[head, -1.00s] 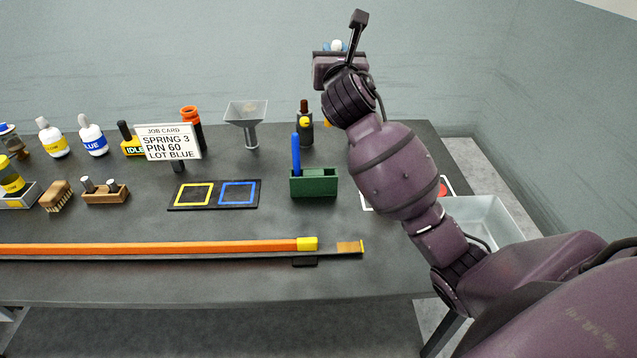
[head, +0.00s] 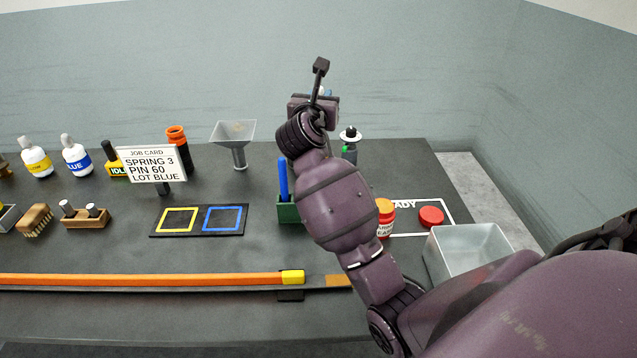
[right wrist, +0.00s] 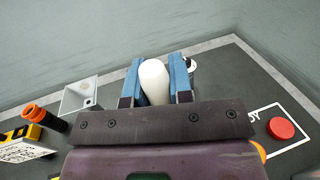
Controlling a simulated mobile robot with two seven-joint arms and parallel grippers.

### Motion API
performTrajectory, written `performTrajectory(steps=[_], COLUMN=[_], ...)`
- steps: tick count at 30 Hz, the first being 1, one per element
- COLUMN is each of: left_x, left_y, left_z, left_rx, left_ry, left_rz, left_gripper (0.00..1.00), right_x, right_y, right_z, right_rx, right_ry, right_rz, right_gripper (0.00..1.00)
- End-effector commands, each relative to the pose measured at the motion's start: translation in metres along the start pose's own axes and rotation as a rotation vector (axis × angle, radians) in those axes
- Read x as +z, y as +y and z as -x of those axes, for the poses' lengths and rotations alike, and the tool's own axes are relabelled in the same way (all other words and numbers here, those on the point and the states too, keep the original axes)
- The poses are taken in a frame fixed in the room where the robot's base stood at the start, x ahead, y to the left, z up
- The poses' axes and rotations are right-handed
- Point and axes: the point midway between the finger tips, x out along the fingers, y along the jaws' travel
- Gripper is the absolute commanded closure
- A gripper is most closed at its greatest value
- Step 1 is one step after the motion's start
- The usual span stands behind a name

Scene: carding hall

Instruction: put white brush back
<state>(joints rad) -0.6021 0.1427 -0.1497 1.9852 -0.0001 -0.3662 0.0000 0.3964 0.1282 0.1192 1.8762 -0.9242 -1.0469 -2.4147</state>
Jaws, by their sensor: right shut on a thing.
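My right gripper (right wrist: 157,65) is shut on the white brush (right wrist: 154,82); only a smooth, rounded white part shows between the blue fingers in the right wrist view. In the head view my right gripper (head: 314,103) is raised over the back of the bench, and its fingers and the brush are mostly hidden. A green holder (head: 288,210) stands on the bench with a blue brush (head: 283,178) upright in it. My right arm covers the holder's right part. My left gripper is not in view.
A clear funnel (head: 236,140) and a job card (head: 154,164) stand left of the arm. An orange bar (head: 140,280) lies along the front. The dark mat (head: 198,233) is bare.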

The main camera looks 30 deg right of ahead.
Motion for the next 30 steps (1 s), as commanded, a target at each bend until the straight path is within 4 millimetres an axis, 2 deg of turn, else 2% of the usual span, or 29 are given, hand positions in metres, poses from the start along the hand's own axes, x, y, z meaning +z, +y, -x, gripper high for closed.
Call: performTrajectory(steps=[1,3,15,18,26,30], left_x=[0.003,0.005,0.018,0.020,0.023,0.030], left_y=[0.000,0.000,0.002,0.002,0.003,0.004], left_z=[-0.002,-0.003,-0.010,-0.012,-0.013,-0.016], left_rx=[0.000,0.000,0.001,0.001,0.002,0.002], left_ry=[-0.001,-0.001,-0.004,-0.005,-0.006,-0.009], left_rz=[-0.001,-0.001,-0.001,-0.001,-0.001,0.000], left_gripper=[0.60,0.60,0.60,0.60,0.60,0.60], right_x=[-0.016,-0.031,-0.114,-0.124,-0.138,-0.159], right_y=[-0.001,0.000,0.000,0.000,0.000,0.000], right_z=[0.000,0.000,-0.001,-0.001,-0.001,-0.002], right_rx=[-0.002,-0.001,0.000,0.002,0.001,0.001], right_ry=[0.005,0.006,0.003,0.001,0.001,0.003], right_rz=[0.004,0.003,0.003,0.002,0.001,0.004], right_gripper=[1.00,1.00,1.00,1.00,1.00,1.00])
